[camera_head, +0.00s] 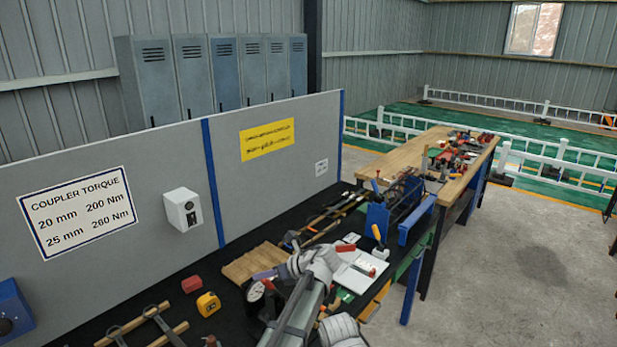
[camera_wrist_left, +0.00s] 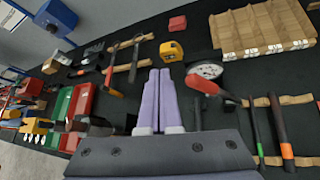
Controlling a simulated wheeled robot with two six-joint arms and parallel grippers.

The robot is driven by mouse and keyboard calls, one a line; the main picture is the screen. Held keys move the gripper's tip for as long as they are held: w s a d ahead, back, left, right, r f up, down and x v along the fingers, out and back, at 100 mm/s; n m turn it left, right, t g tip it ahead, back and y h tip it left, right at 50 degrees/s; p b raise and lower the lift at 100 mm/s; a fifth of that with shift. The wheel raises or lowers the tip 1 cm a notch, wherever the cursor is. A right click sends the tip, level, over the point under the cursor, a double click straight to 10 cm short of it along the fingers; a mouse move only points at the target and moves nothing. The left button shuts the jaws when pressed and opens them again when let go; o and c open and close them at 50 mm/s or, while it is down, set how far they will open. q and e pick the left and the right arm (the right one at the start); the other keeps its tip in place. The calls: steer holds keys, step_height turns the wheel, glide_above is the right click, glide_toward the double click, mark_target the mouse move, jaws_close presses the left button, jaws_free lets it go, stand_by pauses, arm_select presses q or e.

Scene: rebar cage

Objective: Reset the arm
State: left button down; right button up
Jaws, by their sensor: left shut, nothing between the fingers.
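My left gripper (camera_head: 265,274) shows as pale purple fingers over the black bench (camera_head: 120,306) in the head view. In the left wrist view the two fingers of the left gripper (camera_wrist_left: 160,74) lie together, with nothing between them. A yellow tape measure (camera_wrist_left: 171,51) and a red block (camera_wrist_left: 177,24) lie beyond the fingertips. A round dial gauge (camera_wrist_left: 206,70) is just right of them. In the head view the tape measure (camera_head: 208,303) and red block (camera_head: 191,283) are left of the gripper. My right gripper is not in view.
A wooden slatted piece (camera_head: 255,262) lies behind the gripper. A grey partition (camera_head: 165,150) runs along the bench's back. A white speaker-like box (camera_head: 183,209) hangs on it. Blue uprights (camera_head: 376,219) and a tool-covered wooden table (camera_head: 405,155) stand farther off. Open floor (camera_head: 530,250) is at right.

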arm_select(q)
steer(key=s+a+f+n+g+h, duration=0.15)
steer(key=s+f+n+h, duration=0.3)
steer(key=s+n, duration=0.5)
steer(key=s+a+f+n+g+h, duration=0.15)
steer(key=s+f+n+h, duration=0.3)
steer(key=s+n, duration=0.45)
steer(key=s+d+f+n+g+b, duration=0.1)
steer(key=s+d+f+n+b, duration=0.2)
steer(key=s+d, duration=0.6)
steer(key=d+f+n, duration=0.1)
steer(key=d, duration=0.3)
steer(key=shift+s+f+h, duration=0.15)
steer(key=shift+f+h, duration=0.25)
